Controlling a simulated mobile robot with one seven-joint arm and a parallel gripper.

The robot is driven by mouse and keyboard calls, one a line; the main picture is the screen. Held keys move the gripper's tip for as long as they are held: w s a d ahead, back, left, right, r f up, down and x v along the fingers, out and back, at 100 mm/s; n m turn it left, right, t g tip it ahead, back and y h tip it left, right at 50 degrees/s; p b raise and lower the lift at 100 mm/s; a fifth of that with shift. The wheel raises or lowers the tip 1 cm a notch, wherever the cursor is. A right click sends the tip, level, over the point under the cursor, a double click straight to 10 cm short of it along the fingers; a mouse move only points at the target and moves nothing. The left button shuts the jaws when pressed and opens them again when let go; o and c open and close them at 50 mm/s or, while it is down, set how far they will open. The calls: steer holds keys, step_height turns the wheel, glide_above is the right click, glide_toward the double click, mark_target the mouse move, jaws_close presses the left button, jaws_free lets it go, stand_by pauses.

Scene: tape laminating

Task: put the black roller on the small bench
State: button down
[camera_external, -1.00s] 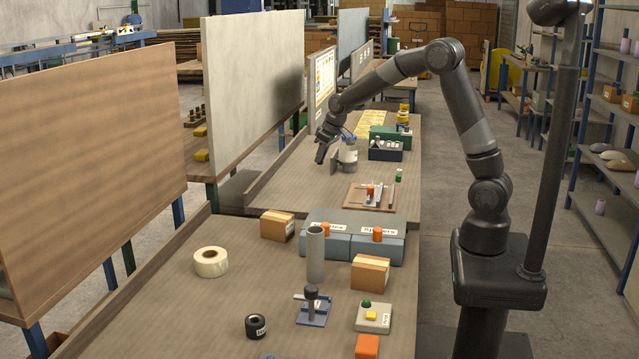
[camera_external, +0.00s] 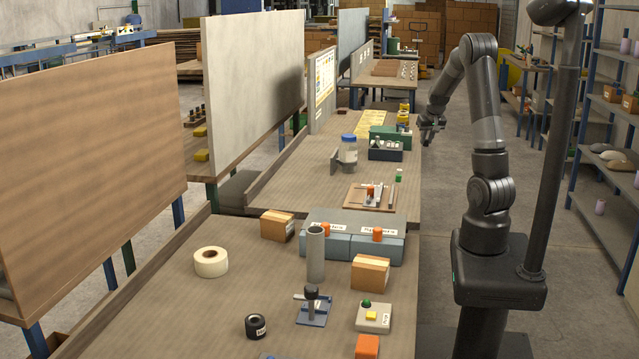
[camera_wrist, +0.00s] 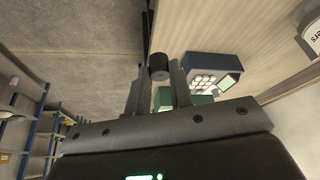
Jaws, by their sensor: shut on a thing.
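My gripper (camera_external: 432,128) is past the right edge of the long table in the external view, above the aisle. In the wrist view its fingers (camera_wrist: 157,85) are shut on a small black cylinder, the black roller (camera_wrist: 158,66), held at the fingertips. In the external view the roller is too small and dark to tell from the gripper. A low bench (camera_external: 518,98) with small goods stands at the back right, beyond the gripper. I cannot tell for sure that it is the small bench.
Shelves (camera_external: 600,120) line the right side. The grey aisle floor (camera_external: 440,190) is clear.

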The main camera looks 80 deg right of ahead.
steer(key=shift+s+d+f, duration=0.15)
steer(key=shift+s+f, duration=0.15)
steer(key=shift+s, duration=0.1)
steer(key=w+f, duration=0.2)
steer(key=w, duration=0.1)
steer(key=w+f, duration=0.2)
steer(key=w, duration=0.2)
steer(key=w+f, duration=0.2)
steer(key=w, duration=0.1)
steer(key=shift+w+f, duration=0.2)
steer(key=shift+w, duration=0.1)
steer(key=shift+w+a+f, duration=0.1)
steer(key=shift+f, duration=0.95)
steer(key=shift+a+f, duration=0.1)
steer(key=shift+f, duration=0.9)
steer(key=shift+f, duration=0.15)
steer(key=c, duration=1.3)
jaws_free()
